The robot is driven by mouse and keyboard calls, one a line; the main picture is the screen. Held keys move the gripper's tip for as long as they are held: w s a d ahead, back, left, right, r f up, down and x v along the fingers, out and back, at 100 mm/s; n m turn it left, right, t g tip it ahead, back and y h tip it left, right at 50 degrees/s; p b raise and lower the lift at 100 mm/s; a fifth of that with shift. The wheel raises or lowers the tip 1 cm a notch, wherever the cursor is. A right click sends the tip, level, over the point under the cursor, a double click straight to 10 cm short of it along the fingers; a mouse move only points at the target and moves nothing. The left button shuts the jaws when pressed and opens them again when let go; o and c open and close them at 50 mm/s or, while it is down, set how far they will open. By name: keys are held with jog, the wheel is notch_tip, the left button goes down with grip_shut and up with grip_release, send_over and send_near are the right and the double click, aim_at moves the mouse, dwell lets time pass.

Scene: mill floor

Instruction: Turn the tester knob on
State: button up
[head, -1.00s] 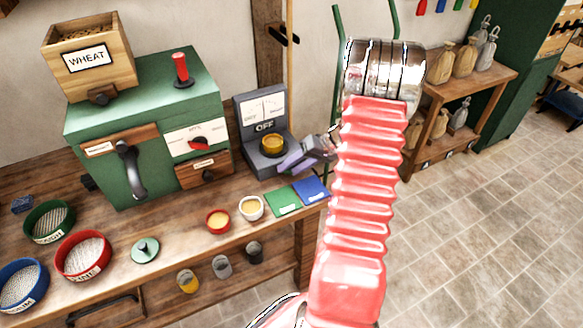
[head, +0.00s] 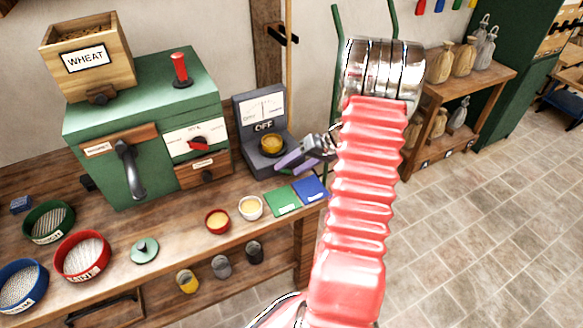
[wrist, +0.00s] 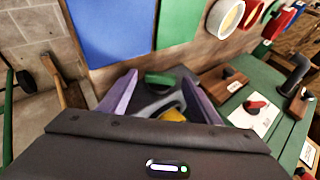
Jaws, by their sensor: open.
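The tester (head: 250,125) is a grey box with a dial panel on the bench, and its display reads OFF. Its round yellow knob (head: 271,145) sits on the sloped lower front. My gripper (head: 286,161) has purple fingers and is just right of the knob in the head view, partly hidden by my arm. In the wrist view, the fingers of my gripper (wrist: 160,92) are spread apart. Part of the yellow knob (wrist: 172,115) shows low between them, and the dark gripper body hides the rest. I cannot tell whether a finger touches the knob.
A green mill (head: 90,150) with a red knob and a wheat hopper (head: 88,75) stands left of the tester. Green and blue cards (head: 311,188), small bowls (head: 218,221) and sieves (head: 82,256) lie along the bench. Open tiled floor lies to the right.

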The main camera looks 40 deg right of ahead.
jog(key=v, duration=1.3)
jog(key=shift+d+r, duration=0.2)
jog(key=shift+d, duration=0.05)
jog(key=shift+s, duration=0.1)
jog(key=shift+c, duration=0.6)
